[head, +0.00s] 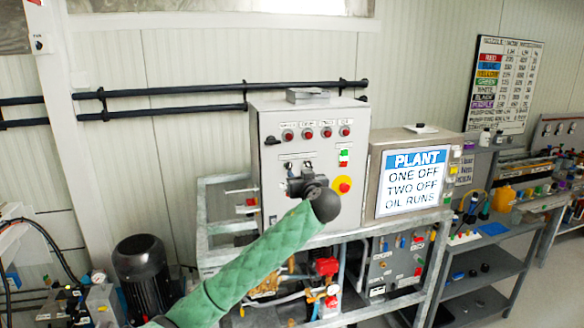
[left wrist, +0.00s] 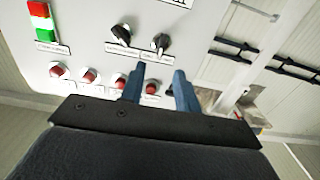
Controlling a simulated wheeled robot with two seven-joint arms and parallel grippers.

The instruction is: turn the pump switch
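A grey control panel (head: 270,185) stands upright on a metal frame. It carries two black rotary switches, a left one (left wrist: 121,36) and a right one (left wrist: 161,44) in the left wrist view; in the head view they show just above my gripper (head: 289,167). I cannot tell which is the pump switch. My left gripper (left wrist: 161,70) is open and empty in front of the panel. Its two blue-grey fingers point at the panel, with the right switch just beyond the gap between their tips. I cannot tell whether they touch it. My right gripper is not in view.
Red indicator lamps (head: 326,131) line the panel's top. A green-and-red button block (head: 344,156) and a red stop button on yellow (head: 342,185) sit right of my gripper. A PLANT sign (head: 414,183) stands right. Metal rails (head: 222,227) cross below.

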